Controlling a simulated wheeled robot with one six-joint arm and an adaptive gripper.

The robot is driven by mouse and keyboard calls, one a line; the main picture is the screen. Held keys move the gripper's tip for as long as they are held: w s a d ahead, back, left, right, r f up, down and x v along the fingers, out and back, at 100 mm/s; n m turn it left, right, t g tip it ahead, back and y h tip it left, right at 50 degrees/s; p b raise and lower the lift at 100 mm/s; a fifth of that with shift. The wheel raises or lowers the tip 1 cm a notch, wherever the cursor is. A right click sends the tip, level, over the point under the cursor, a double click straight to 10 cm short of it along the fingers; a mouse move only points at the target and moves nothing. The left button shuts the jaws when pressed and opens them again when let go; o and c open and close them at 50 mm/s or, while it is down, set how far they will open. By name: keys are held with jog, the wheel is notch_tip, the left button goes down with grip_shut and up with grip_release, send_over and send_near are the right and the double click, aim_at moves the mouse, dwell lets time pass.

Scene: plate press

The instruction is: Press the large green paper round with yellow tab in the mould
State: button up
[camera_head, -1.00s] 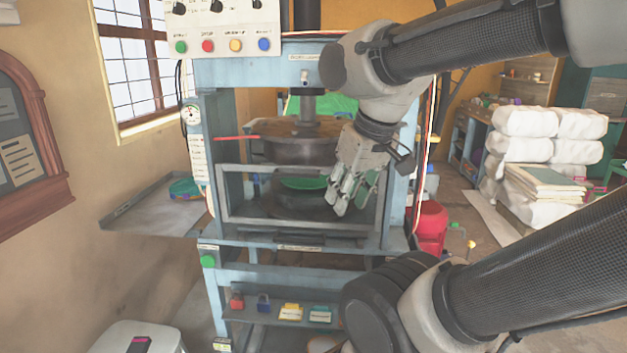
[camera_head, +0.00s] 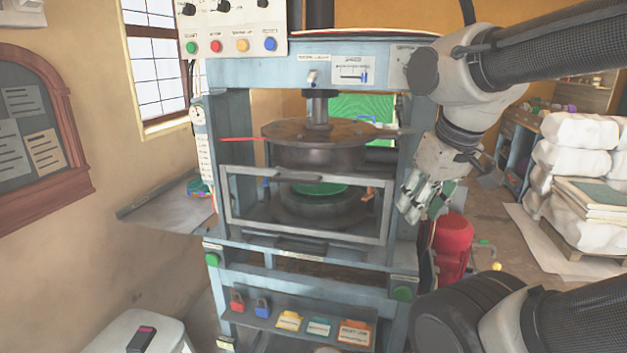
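The press (camera_head: 300,77) stands in the middle with a blue frame. Its dark upper platen (camera_head: 318,155) hangs above the round lower mould (camera_head: 322,210). A green round (camera_head: 318,189) lies in the mould; I see no yellow tab on it from here. A grey-framed guard (camera_head: 305,234) stands across the front of the mould. My gripper (camera_head: 415,208) is to the right of the guard, in front of the press's right post, apart from the round. Its fingers are close together and seen at an angle, so whether they are open is unclear.
A control panel (camera_head: 232,28) with coloured buttons is at upper left. Green buttons (camera_head: 402,293) sit on the lower front. A side table (camera_head: 165,222) holds coloured items at left. A red drum (camera_head: 453,240) stands at right. Padlocks and tags lie on the lower shelf (camera_head: 300,322).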

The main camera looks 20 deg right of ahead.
jog(key=a+f, duration=0.1)
jog(key=a, duration=0.1)
jog(key=n+t+h, duration=0.6)
jog(key=h, duration=0.9)
send_near(294, 182)
jog(key=x, duration=1)
jog(key=shift+w+d, duration=0.2)
jog(key=shift+d, duration=0.05)
grip_shut()
